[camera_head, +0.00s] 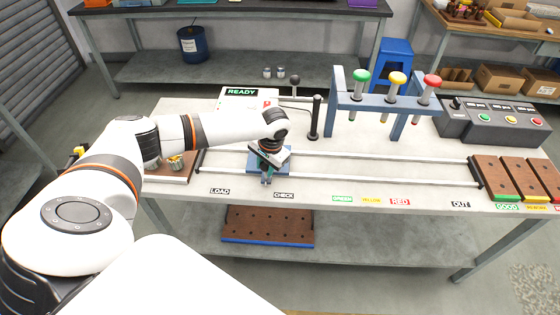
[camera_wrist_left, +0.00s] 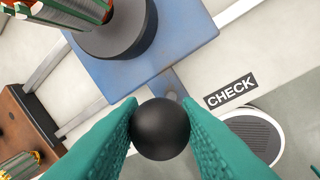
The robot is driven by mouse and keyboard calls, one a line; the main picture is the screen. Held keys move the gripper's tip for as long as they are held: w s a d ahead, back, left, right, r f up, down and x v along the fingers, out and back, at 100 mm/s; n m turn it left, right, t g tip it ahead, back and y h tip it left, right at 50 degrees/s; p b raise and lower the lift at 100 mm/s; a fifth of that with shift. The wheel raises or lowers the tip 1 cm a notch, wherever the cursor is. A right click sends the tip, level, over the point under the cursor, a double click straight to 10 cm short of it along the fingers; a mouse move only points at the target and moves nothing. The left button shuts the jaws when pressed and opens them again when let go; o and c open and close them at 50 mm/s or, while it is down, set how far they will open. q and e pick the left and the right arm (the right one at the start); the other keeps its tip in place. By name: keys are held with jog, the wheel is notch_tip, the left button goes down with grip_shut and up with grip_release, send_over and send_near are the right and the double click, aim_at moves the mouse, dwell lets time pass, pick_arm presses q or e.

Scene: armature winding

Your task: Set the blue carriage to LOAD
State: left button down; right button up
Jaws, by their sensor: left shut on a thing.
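The blue carriage (camera_head: 254,164) sits on the rails by the CHECK label (camera_head: 284,196), to the right of the LOAD label (camera_head: 220,191). My left gripper (camera_head: 267,179) is over its front side. In the left wrist view, the carriage (camera_wrist_left: 190,35) carries a dark round holder (camera_wrist_left: 118,38) with a part in it, cut off by the frame's top edge. The left gripper's teal fingers (camera_wrist_left: 160,128) are shut on a black ball knob (camera_wrist_left: 160,135) at the carriage's front. The CHECK label (camera_wrist_left: 231,91) lies just right of the knob. My right gripper is not in view.
Rails (camera_head: 370,179) run right to brown trays (camera_head: 497,175). A brown tray (camera_head: 180,175) with a small part stands left of the rails. A blue frame (camera_head: 360,101) with green, yellow and red knobs stands behind them. A black post (camera_head: 315,118) rises behind the carriage.

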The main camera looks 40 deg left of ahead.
pick_arm(q)
jog(key=s+a+p, duration=0.1)
jog(key=s+a, duration=0.1)
jog(key=a, duration=0.1)
jog(key=s+a+p, duration=0.2)
jog(key=a, duration=0.2)
jog(key=s+a+p, duration=0.2)
jog(key=a, duration=0.2)
jog(key=shift+s+r, duration=0.1)
jog(key=shift+s, duration=0.25)
jog(key=shift+s+a, duration=0.4)
jog(key=shift+a, duration=0.3)
jog(key=shift+a, duration=0.1)
jog(key=c, duration=1.2)
grip_release()
jog(key=shift+o, duration=0.5)
jog(key=shift+s+a, duration=0.1)
jog(key=shift+s, duration=0.05)
jog(key=shift+d+r, duration=0.2)
jog(key=shift+r, duration=0.15)
notch_tip(320, 180, up, 11)
jog(key=d+b, duration=0.1)
jog(key=d, duration=0.1)
